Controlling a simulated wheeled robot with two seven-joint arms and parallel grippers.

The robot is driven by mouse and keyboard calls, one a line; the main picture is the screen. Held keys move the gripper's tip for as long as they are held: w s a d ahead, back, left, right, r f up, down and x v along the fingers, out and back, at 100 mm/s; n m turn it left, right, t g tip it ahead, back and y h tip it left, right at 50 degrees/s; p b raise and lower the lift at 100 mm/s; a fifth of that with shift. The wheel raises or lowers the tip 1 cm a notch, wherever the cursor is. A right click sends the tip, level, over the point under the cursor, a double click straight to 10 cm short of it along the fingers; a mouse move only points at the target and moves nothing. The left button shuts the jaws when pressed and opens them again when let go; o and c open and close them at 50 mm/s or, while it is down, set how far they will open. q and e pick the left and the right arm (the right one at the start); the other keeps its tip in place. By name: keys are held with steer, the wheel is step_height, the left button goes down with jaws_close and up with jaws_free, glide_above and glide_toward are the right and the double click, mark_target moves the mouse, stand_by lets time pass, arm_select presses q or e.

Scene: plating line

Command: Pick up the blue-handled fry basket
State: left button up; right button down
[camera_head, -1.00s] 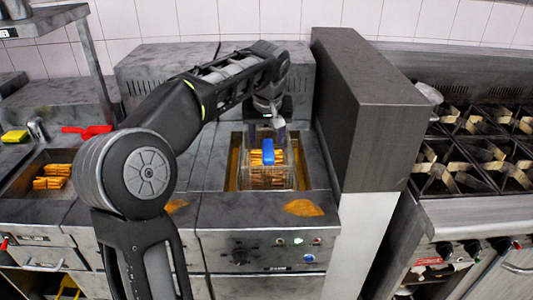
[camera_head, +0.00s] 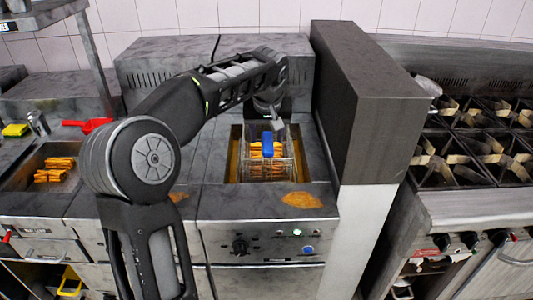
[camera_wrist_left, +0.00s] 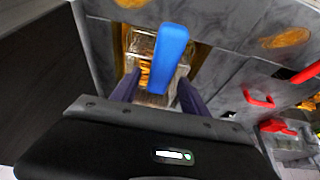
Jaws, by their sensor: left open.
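The fry basket is a wire basket (camera_head: 282,171) with fries in it, sitting in the fryer well. Its blue handle (camera_head: 267,143) stands up at the basket's middle and shows large in the left wrist view (camera_wrist_left: 169,55). My left gripper (camera_head: 276,128) is open, right at the handle's upper end. In the left wrist view its two dark fingers (camera_wrist_left: 156,90) lie on either side of the handle with gaps visible. Whether the fingertips reach fully down beside the handle I cannot tell. My right gripper is not in view.
A tall dark partition (camera_head: 365,105) stands close to the right of the fryer. Beyond it is a burner range (camera_head: 470,150). At left are a bin with fries (camera_head: 55,172), a red-handled item (camera_head: 88,124) and a yellow sponge (camera_head: 15,130).

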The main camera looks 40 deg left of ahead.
arm_select(q)
steer(key=p+x, duration=0.1)
steer(key=x, duration=0.3)
steer(key=shift+w+f, duration=0.2)
steer(key=shift+f, duration=0.1)
steer(key=shift+c, duration=0.4)
jaws_close()
stand_by(0.4)
stand_by(0.6)
steer(key=shift+r, duration=0.1)
